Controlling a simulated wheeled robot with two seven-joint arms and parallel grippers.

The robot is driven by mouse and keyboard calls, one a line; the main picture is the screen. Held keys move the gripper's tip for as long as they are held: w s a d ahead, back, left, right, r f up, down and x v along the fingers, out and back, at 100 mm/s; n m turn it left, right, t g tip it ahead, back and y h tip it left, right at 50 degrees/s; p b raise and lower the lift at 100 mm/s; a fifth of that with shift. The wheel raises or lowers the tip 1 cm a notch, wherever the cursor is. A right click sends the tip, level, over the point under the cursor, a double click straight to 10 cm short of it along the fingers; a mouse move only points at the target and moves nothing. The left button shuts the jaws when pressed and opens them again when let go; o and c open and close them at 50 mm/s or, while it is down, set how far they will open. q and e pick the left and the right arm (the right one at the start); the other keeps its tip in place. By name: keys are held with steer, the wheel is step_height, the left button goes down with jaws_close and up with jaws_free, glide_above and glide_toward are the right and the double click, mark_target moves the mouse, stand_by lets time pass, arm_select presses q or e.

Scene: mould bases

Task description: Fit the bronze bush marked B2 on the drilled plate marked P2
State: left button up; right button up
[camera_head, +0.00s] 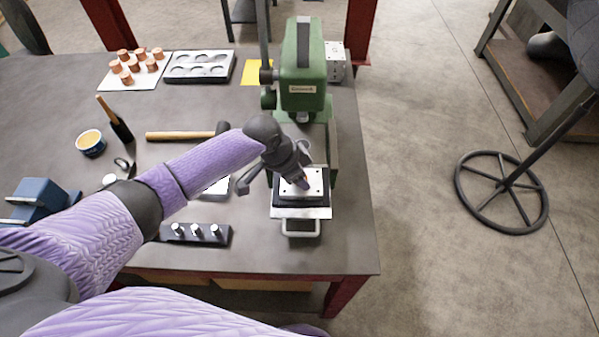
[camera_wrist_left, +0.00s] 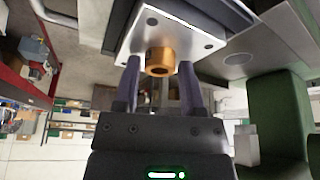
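A light drilled plate (camera_head: 315,185) lies on the black fixture of the green press, and fills the top of the left wrist view (camera_wrist_left: 185,28). A bronze bush (camera_wrist_left: 160,60) is at the plate's face, upright to it; only a small orange patch of it (camera_head: 304,183) shows in the head view. My left gripper (camera_wrist_left: 159,68) is at the plate, with its two fingers on either side of the bush and a narrow gap at each side. It looks open. In the head view the gripper (camera_head: 300,184) hides part of the plate. No markings are readable. My right gripper is not visible.
The green press (camera_head: 303,72) rises just behind the plate. Several copper-coloured bushes (camera_head: 127,77) stand on a white sheet at the back left, beside a tray with round recesses (camera_head: 200,57). A mallet (camera_head: 180,135), a brush (camera_head: 116,122) and a pin holder (camera_head: 213,243) lie nearby.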

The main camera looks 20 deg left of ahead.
arm_select(q)
steer(key=shift+o, duration=1.4)
